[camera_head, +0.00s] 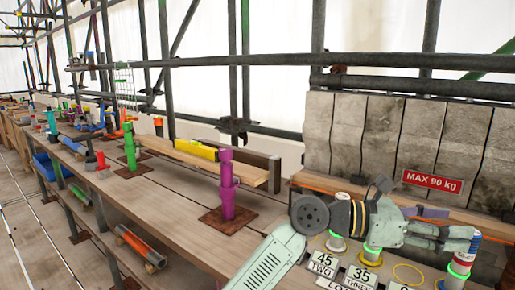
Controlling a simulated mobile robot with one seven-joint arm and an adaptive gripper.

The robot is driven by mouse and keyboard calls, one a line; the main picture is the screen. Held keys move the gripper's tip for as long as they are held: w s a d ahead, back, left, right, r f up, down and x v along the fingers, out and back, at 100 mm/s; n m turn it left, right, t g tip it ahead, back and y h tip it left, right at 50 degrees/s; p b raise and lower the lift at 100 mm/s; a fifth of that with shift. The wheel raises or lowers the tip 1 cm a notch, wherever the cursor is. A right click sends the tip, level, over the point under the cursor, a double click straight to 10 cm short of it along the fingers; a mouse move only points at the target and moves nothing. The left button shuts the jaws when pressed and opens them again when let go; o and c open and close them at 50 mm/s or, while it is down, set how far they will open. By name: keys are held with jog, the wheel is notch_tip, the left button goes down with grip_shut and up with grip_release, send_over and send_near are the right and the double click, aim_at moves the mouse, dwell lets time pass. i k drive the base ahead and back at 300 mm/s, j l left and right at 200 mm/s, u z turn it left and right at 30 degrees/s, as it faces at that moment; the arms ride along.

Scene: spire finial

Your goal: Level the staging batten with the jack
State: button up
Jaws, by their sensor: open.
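The staging batten (190,157), a long pale wooden plank, lies along the bench behind two jack-like posts. A yellow spirit level (194,149) rests on it; its bubble is too small to read. A magenta post (227,187) stands on a rusty square plate in front of the batten's near end. A green post (130,148) stands on a similar plate near its far end. I cannot tell which post is the task's jack, or whether either touches the batten. My gripper (474,241) is open at the far right, away from the batten, close to a red, white and blue cylinder (462,263).
A dark block (264,168) stands beside the batten's near end. Number cards (361,278) and ringed upright pieces sit below my arm. Stone slabs (380,135) and a red "MAX 90 kg" sign (432,181) are behind it. Scaffold tubes cross above. Coloured tools crowd the bench's far left.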

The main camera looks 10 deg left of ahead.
aim_at(225, 153)
jog(key=i+j+u, duration=0.15)
jog(key=i+u, duration=0.25)
jog(key=i+j+u, duration=0.15)
jog(key=u, duration=0.25)
jog(key=i+u, duration=0.4)
jog(key=k+l, duration=0.05)
